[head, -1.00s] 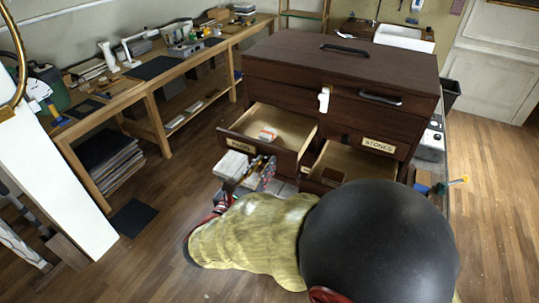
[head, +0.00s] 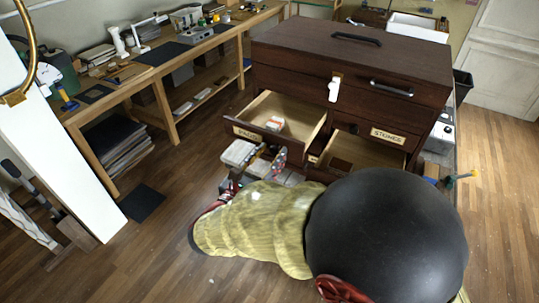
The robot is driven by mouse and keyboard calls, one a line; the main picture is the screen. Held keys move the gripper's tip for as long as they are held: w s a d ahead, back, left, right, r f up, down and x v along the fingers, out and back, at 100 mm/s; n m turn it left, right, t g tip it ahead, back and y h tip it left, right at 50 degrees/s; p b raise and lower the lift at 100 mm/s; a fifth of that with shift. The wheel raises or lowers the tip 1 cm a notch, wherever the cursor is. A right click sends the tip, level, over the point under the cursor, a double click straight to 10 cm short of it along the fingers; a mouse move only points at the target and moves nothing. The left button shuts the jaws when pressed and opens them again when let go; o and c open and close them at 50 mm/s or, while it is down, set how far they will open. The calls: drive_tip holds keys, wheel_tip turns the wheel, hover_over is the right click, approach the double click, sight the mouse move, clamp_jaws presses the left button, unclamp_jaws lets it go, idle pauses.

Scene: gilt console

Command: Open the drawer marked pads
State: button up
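The drawer marked pads (head: 249,135) is the upper left drawer of the dark wooden chest (head: 345,55). It is pulled well out, and its pale inside shows. A small white and orange box (head: 275,123) lies in it. My arm, in a yellowish sleeve, reaches in from the lower right, below the drawer front. My gripper (head: 232,190) is mostly hidden at the sleeve's far end, with some red and dark parts showing. It appears apart from the drawer front. I cannot see whether its fingers are open or shut.
The drawer marked stones (head: 388,135) is at the right, above an open drawer (head: 350,150) partly hidden by my black arm joint. White boxes (head: 240,152) and small items sit below the pads drawer. A long workbench (head: 150,75) stands at the left. Wooden floor (head: 180,165) is free between them.

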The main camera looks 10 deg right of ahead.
drive_tip(key=shift+s+a, duration=0.1)
drive_tip(key=v, duration=1.1)
drive_tip(key=shift+s+a, duration=0.2)
drive_tip(key=shift+s, duration=0.1)
